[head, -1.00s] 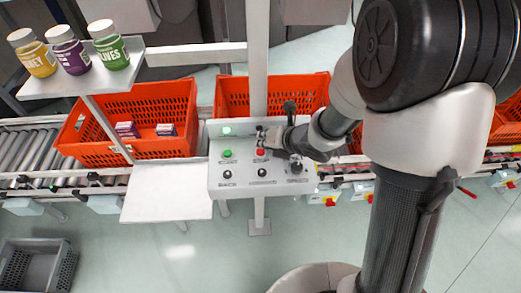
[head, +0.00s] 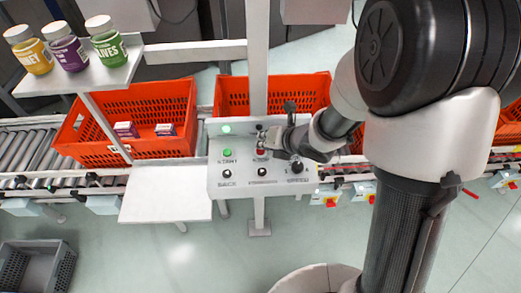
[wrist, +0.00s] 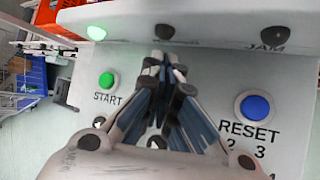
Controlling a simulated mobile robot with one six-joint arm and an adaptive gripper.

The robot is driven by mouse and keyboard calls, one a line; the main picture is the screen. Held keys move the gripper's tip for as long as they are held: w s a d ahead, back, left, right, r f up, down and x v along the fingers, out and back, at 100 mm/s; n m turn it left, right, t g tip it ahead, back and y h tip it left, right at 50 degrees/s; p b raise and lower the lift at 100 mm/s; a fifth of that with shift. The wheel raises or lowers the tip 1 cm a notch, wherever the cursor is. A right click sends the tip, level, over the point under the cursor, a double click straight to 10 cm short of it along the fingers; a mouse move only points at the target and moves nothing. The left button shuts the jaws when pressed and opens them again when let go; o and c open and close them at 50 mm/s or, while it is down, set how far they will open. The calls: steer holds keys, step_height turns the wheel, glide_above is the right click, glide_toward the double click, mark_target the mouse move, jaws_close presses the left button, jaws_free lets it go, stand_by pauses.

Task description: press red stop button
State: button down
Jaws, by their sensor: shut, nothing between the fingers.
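The red stop button (head: 260,152) shows as a small patch of red on the grey control panel (head: 214,186) in the head view, partly covered by my gripper (head: 262,142). In the wrist view my gripper (wrist: 165,60) is shut and empty, its fingertips together over the middle of the panel. The stop button is hidden behind the fingers there. I cannot tell whether the fingertips touch it. The green start button (head: 227,153) is to the left of it; it also shows in the wrist view (wrist: 107,81).
A blue reset button (wrist: 255,106) sits right of the fingers. Black knobs (head: 262,172) line the panel's front. A lit green lamp (head: 226,129) is at its back left. Orange totes (head: 85,153) stand on the conveyor behind. A white shelf (head: 165,205) adjoins the panel's left.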

steer(key=shift+f+b, duration=0.5)
steer(key=shift+b, duration=0.15)
stand_by(0.5)
stand_by(0.4)
steer(key=shift+r+p, duration=0.65)
steer(key=shift+r, duration=0.25)
step_height(320, 180, up, 5)
steer(key=p, duration=0.4)
steer(key=shift+r, duration=0.1)
stand_by(0.3)
